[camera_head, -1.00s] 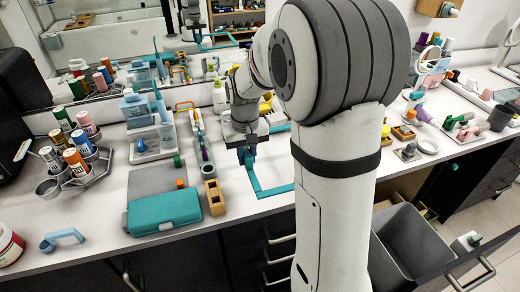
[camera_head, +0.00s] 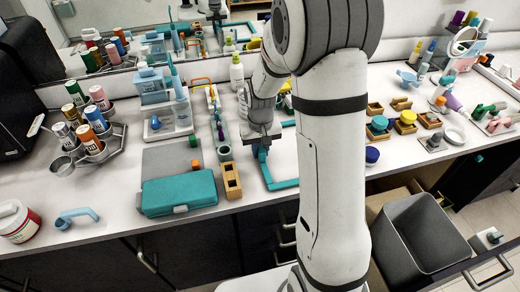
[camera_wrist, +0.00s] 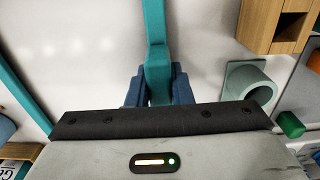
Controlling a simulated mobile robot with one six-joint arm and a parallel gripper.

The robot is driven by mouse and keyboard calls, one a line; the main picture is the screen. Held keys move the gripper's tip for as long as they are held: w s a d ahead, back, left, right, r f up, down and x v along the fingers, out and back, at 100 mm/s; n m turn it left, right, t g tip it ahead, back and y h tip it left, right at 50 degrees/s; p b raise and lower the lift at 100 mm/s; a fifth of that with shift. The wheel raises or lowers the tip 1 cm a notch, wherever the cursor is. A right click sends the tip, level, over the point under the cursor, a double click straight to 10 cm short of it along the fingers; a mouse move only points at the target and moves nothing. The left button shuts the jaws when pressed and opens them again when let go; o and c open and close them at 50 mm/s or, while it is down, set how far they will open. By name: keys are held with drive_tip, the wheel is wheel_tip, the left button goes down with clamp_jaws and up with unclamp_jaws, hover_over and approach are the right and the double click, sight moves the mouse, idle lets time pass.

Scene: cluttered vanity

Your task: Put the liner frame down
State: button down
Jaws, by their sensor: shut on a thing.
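The liner frame is a thin teal rectangular frame (camera_head: 284,185) at the middle of the counter in the head view. My gripper (camera_head: 262,153) is shut on its left bar. In the wrist view the blue fingers of my gripper (camera_wrist: 158,90) close on both sides of the teal bar (camera_wrist: 155,45). The frame looks level, at or just above the white counter. I cannot tell whether it touches. My arm hides its right part in the head view.
A wooden block with holes (camera_head: 231,182) and a teal case (camera_head: 178,193) stand left of the frame. A long tray (camera_head: 217,125) lies behind them. Jars and small blocks (camera_head: 405,122) stand to the right.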

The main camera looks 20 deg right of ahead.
drive_tip(key=shift+s+f, duration=0.1)
drive_tip(key=shift+f, duration=0.15)
drive_tip(key=c, duration=1.3)
unclamp_jaws()
wheel_tip(320, 180, up, 12)
drive_tip(key=shift+f, duration=0.1)
drive_tip(key=s+r+t, duration=0.1)
drive_tip(key=s+r, duration=0.1)
drive_tip(key=s, duration=0.7)
drive_tip(key=s+r+t, duration=0.1)
drive_tip(key=s+r, duration=0.2)
drive_tip(key=s, duration=0.7)
drive_tip(key=shift+s+t, duration=0.2)
drive_tip(key=shift+t, duration=0.2)
drive_tip(key=shift+a+r, duration=0.1)
drive_tip(key=shift+r, duration=0.05)
